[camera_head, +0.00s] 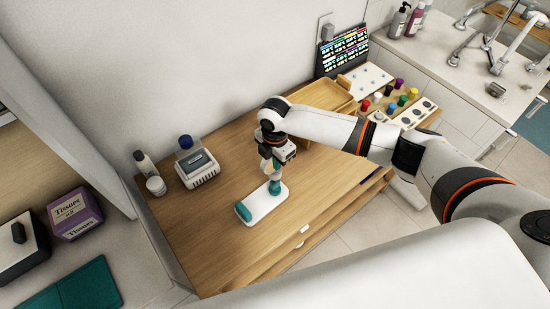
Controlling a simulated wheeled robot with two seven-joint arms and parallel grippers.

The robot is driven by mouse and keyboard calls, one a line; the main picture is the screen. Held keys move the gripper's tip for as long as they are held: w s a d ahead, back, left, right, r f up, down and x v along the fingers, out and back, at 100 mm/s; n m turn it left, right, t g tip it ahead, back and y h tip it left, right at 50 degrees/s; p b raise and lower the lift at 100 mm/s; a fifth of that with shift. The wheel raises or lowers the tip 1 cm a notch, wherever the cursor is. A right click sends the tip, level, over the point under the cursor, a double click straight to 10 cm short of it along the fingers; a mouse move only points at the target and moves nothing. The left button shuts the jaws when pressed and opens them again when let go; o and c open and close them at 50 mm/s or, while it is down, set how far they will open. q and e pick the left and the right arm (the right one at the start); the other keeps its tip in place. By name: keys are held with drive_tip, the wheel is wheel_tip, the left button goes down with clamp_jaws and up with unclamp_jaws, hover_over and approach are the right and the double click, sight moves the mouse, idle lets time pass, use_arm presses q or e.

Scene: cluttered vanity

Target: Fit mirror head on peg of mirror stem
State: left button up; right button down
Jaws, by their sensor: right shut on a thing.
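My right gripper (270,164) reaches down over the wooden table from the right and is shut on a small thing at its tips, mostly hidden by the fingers. Just under it a teal upright piece (275,187) stands at the far end of a white rounded base (262,204). A second teal part (243,212) lies at the near left end of this base. I cannot tell which of these parts is the mirror head or the stem, nor whether the held thing touches the teal piece. My left gripper is not in view.
A white device (198,170) with a blue-capped bottle, a grey bottle and a small jar stand at the table's back left. A wooden tray (322,97) and colored pegs are at the back right. The wooden table (212,235) is clear around the base.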

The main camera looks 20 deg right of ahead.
drive_tip(key=shift+f, duration=0.2)
drive_tip(key=shift+f+b, duration=0.7)
drive_tip(key=shift+f, duration=0.45)
drive_tip(key=shift+f, duration=0.1)
idle(0.6)
drive_tip(key=shift+f, duration=0.45)
idle(0.5)
drive_tip(key=c, duration=1.3)
unclamp_jaws()
